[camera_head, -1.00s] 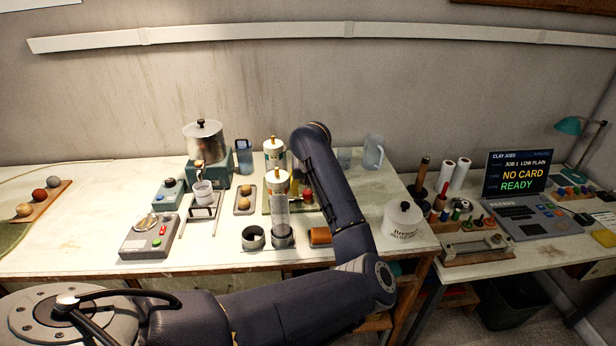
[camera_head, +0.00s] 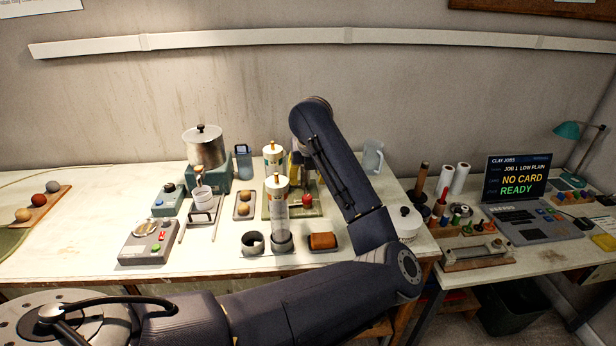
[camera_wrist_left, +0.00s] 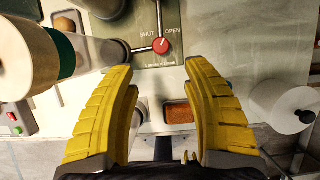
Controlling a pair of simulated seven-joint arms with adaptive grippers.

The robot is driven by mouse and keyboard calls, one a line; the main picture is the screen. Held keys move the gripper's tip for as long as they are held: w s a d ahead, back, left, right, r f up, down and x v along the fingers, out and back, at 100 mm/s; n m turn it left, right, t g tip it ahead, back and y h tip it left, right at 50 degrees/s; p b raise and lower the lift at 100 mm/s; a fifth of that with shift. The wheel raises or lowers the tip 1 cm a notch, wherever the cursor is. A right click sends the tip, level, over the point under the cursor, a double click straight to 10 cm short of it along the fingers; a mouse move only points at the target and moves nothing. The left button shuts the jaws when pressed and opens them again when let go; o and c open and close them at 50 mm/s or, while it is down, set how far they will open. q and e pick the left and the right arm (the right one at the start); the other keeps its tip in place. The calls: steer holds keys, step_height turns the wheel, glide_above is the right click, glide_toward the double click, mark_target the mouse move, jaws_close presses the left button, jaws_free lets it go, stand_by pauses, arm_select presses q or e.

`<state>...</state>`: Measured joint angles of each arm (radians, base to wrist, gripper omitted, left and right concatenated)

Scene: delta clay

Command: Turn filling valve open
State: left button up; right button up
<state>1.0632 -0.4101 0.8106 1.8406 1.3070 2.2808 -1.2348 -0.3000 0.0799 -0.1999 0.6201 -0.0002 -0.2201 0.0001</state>
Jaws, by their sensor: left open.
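The filling valve is a grey lever with a red knob (camera_wrist_left: 161,46) on a green plate (camera_wrist_left: 178,14). In the left wrist view the knob sits just below the printed words SHUT and OPEN, and the lever runs left from it to a grey cylinder. The red knob (camera_head: 307,200) also shows in the head view, left of my forearm. My left gripper (camera_wrist_left: 163,72) has its two yellow fingers spread wide with nothing between them. Its fingertips point toward the knob and look apart from it. In the head view my gripper is mostly hidden behind my arm. My right gripper is not in view.
A clear cylinder with a white cap (camera_head: 277,183) stands left of the valve. A brown block in a tray (camera_head: 323,241) and a dark ring (camera_head: 253,243) lie in front. A white lidded tub (camera_wrist_left: 290,105) is at the right. A metal pot (camera_head: 205,148) stands at the back left.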

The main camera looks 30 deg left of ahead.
arm_select(q)
step_height(320, 180, up, 4)
glide_above(307, 197)
steer(key=s+d, duration=0.1)
steer(key=d, duration=0.1)
steer(key=w+d+n+g+y, duration=0.1)
steer(key=w+d+n+g, duration=0.15)
steer(key=n, duration=0.55)
steer(key=w+d+n+g, duration=0.1)
steer(key=w+n+g, duration=0.15)
steer(key=n, duration=0.55)
steer(key=shift+g, duration=0.4)
steer(key=x, duration=1.6)
steer(key=shift+s+a+f, duration=0.15)
steer(key=shift+s+f, duration=0.05)
steer(key=shift+s, duration=0.2)
